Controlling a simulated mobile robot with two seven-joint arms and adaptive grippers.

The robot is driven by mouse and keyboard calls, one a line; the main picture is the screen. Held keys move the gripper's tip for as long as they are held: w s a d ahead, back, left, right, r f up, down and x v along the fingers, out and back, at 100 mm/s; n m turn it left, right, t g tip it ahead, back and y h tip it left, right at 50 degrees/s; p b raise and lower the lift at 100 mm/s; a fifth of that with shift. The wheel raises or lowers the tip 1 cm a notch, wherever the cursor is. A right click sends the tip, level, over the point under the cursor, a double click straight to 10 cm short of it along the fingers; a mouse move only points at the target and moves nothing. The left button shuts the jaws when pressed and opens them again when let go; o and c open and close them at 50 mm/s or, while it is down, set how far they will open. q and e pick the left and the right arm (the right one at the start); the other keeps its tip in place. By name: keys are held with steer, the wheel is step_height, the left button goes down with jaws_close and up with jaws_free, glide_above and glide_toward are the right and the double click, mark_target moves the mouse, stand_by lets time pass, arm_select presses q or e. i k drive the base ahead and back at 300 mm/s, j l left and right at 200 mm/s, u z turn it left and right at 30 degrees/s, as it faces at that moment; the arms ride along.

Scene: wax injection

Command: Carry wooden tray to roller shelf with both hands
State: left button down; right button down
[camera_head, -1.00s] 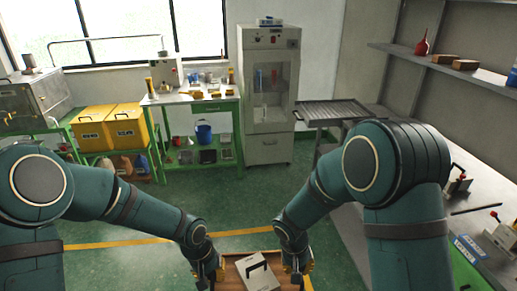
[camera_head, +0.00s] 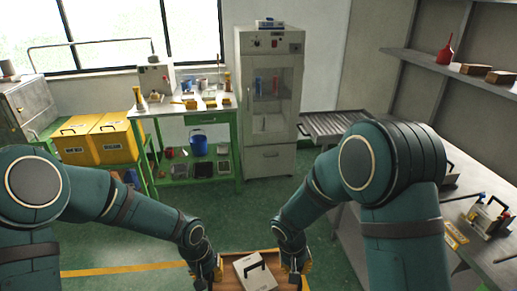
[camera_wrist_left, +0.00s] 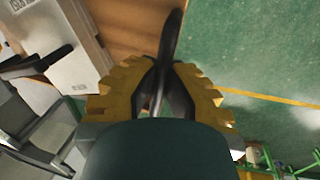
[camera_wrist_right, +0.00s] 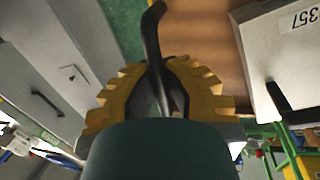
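The wooden tray (camera_head: 236,272) is at the bottom centre of the head view, held between my two grippers. A pale box-shaped block (camera_head: 255,277) with a black handle lies in it. My left gripper (camera_wrist_left: 157,88) is shut on a curved black handle of the tray. My right gripper (camera_wrist_right: 160,88) is shut on the black handle at the other side. The tray's lower part is cut off by the head view's edge. The grey roller shelf (camera_head: 338,123) stands ahead to the right, beside the cabinet, partly hidden by my right arm.
A grey cabinet (camera_head: 270,180) stands at the back wall. A green workbench (camera_head: 215,116) with tools is left of it, and yellow bins (camera_head: 97,138) are further left. A grey worktable (camera_head: 480,225) runs along the right. Green floor (camera_head: 245,213) ahead is clear.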

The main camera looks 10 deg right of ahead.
mark_target(336, 123)
steer(key=i, duration=2.15)
steer(key=i+z, duration=0.25)
steer(key=z, duration=0.95)
steer(key=i+z, duration=0.15)
steer(key=i, duration=1.35)
